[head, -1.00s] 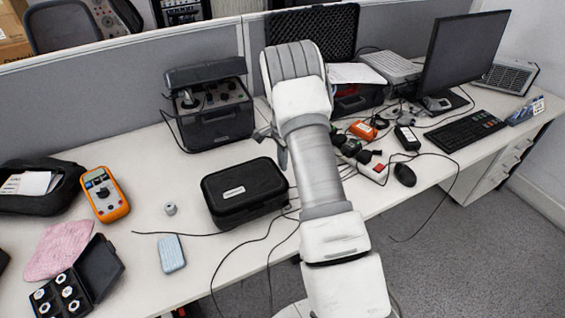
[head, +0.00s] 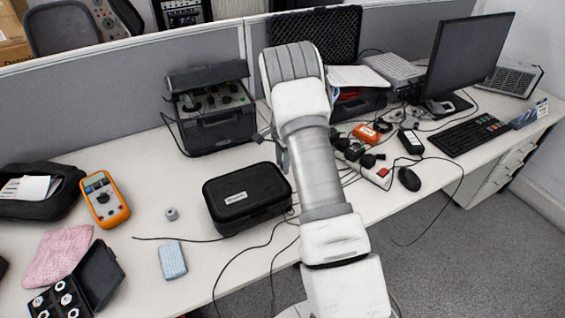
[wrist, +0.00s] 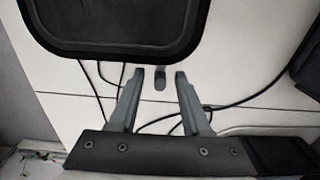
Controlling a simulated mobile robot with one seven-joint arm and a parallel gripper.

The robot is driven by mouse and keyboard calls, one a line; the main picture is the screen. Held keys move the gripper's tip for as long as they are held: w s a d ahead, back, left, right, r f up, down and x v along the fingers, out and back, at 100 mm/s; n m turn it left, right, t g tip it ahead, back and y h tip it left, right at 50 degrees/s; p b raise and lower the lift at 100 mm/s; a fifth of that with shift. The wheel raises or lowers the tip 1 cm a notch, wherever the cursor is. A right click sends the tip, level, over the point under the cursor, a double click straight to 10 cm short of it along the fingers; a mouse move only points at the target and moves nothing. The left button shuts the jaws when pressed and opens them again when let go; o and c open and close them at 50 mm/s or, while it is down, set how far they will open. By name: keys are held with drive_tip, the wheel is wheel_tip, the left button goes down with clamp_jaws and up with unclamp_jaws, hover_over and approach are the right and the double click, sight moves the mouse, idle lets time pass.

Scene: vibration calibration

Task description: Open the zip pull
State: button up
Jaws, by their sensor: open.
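A black zip case (head: 245,196) lies closed on the desk, just left of my arm in the head view. Its rounded edge also shows at the top of the wrist view (wrist: 120,40). A small grey zip pull (wrist: 160,79) hangs out from the case's edge in the wrist view. My gripper (wrist: 160,72) is open, with one finger on each side of the pull. Gaps show between the pull and both fingers, and I cannot tell the depth between them. In the head view the gripper is mostly hidden behind my arm.
Black cables (wrist: 240,103) run across the desk near the fingers. A dark object (wrist: 308,65) stands at the right edge of the wrist view. An orange multimeter (head: 105,200) and a light blue block (head: 172,260) lie left of the case. A control box (head: 215,120) stands behind it.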

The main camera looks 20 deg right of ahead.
wheel_tip(320, 180, up, 18)
drive_tip(key=p, duration=0.1)
drive_tip(key=shift+f, duration=0.25)
idle(0.5)
drive_tip(key=s+a+r+n+t, duration=0.1)
drive_tip(key=s+a+r+n, duration=0.35)
drive_tip(key=s+r, duration=0.3)
drive_tip(key=s+a+r+n+t, duration=0.25)
drive_tip(key=s+a+r, duration=0.3)
drive_tip(key=r, duration=0.35)
drive_tip(key=s+a+n+t, duration=0.1)
drive_tip(key=s+a+n, duration=0.2)
drive_tip(key=s, duration=0.7)
drive_tip(key=s+a+n+t+p, duration=0.1)
drive_tip(key=s+a+n, duration=0.2)
drive_tip(key=s+n, duration=0.4)
drive_tip(key=s, duration=0.3)
drive_tip(key=shift+a+r+n, duration=0.15)
drive_tip(key=shift+a+n, duration=0.1)
drive_tip(key=shift+n, duration=0.05)
